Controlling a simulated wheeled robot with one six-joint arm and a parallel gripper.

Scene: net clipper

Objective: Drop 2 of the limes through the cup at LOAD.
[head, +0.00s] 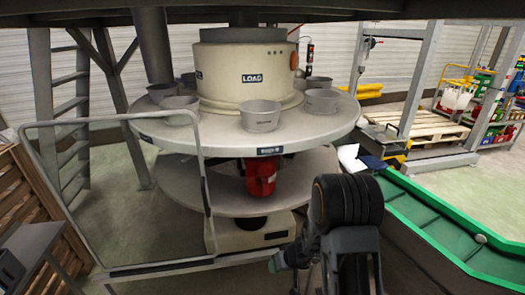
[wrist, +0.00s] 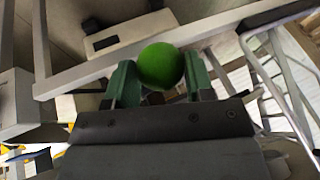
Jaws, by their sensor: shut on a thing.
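A green lime (wrist: 161,66) sits between the two green fingers of my gripper (wrist: 158,82) in the wrist view, and the gripper is shut on it. In the head view, the grey cup at LOAD (head: 261,116) stands on the round table (head: 215,135), just below the LOAD sign (head: 253,78) on the drum. Several similar cups stand around that table. My gripper (head: 280,261) is low in the head view, below and in front of the table, apart from the cup. The lime is not clear there, and no other limes are distinguishable.
A metal tube frame (head: 205,185) stands in front of the machine on the left. A red part (head: 260,178) hangs under the upper table, above a lower disc (head: 225,192).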

